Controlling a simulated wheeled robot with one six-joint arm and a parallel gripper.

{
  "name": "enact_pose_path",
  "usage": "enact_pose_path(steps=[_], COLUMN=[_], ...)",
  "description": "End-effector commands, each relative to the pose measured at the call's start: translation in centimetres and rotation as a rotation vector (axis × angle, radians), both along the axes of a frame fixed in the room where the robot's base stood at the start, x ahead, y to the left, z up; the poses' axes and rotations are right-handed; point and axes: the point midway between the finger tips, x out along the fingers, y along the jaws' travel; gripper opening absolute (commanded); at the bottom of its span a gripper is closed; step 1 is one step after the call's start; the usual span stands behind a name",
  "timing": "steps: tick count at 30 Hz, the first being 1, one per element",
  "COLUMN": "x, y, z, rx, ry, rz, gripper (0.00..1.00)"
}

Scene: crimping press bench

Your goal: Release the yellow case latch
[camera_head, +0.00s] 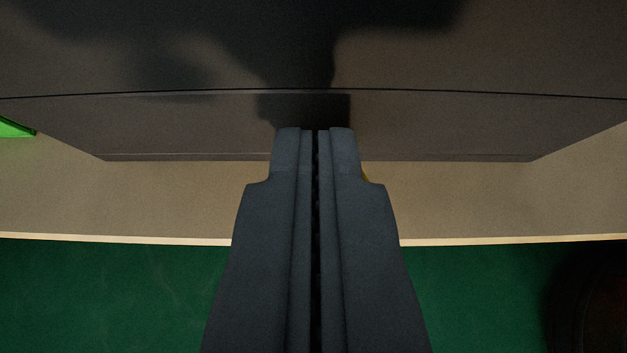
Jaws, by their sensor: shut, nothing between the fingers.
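My gripper (315,133) is shut and empty, pointing forward at the middle of a dark grey case (480,125). A thin seam runs across the case between its upper part and the lower front strip. A small sliver of yellow (366,176) shows just right of my right finger. It may be part of the yellow latch; the rest is hidden behind my fingers. I cannot tell whether the fingertips touch the case or whether the latch is fastened.
The case stands on a tan bench top (150,197) with a pale front edge. A bright green object (14,128) is at the far left. Green floor (110,295) lies below the edge. A dark rounded thing (597,305) is at the lower right.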

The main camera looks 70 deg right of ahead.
Motion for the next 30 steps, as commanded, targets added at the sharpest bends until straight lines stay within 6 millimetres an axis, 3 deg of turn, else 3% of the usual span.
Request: enact_pose_path(steps=[17, 30], x=[-0.3, -0.9], y=[1.0, 2.8], z=[-0.8, -2.7], rx=[-0.117, -0.39], ry=[-0.035, -0.123], rz=[0.002, 0.002], gripper=[0.0, 0.0])
